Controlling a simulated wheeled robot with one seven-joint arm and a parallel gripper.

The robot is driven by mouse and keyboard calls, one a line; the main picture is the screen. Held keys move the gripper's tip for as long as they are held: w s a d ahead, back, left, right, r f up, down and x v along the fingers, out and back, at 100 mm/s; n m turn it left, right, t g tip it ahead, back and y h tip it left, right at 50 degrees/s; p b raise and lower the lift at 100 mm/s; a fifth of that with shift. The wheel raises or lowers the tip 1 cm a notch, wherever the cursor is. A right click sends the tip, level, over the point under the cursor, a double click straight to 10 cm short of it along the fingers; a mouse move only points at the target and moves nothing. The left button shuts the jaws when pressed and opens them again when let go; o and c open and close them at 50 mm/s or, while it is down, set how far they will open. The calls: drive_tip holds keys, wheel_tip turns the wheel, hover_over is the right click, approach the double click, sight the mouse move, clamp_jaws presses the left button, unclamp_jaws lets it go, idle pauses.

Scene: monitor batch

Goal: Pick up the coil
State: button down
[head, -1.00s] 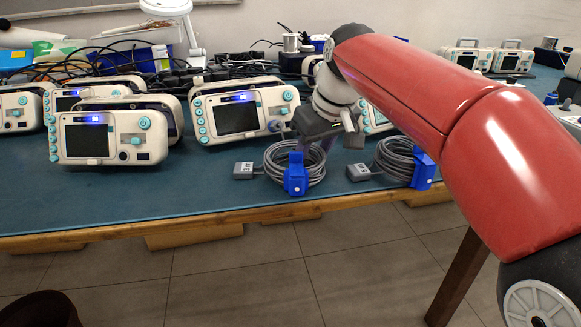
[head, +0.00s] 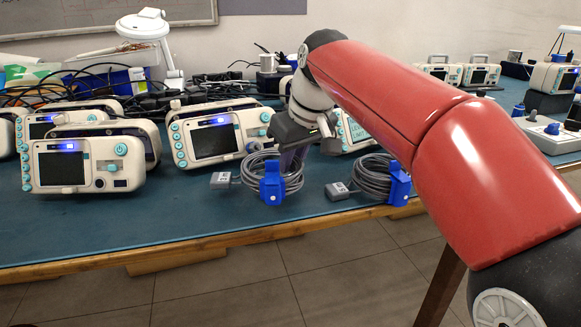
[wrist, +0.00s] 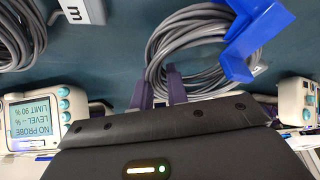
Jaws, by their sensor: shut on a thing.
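The coil of grey cable (head: 292,184), with a blue clip (head: 272,183) and a grey plug (head: 222,180), is near the front of the blue-green table. My gripper (head: 292,158) points down at its back side, and its fingers are partly hidden by the coil. In the wrist view the two purple fingers (wrist: 158,90) are shut on the cable loops of the coil (wrist: 190,50). Whether the coil is clear of the tabletop I cannot tell.
A second grey coil with a blue clip (head: 399,184) lies close on the right. White monitors (head: 80,165) stand at left, and another (head: 218,142) stands just behind the held coil. Black cables clutter the back. Bare table (head: 150,220) runs along the front edge.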

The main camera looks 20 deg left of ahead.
wheel_tip(320, 180, up, 18)
drive_tip(key=p, duration=0.6)
drive_tip(key=shift+f, duration=0.25)
drive_tip(key=shift+s, duration=0.1)
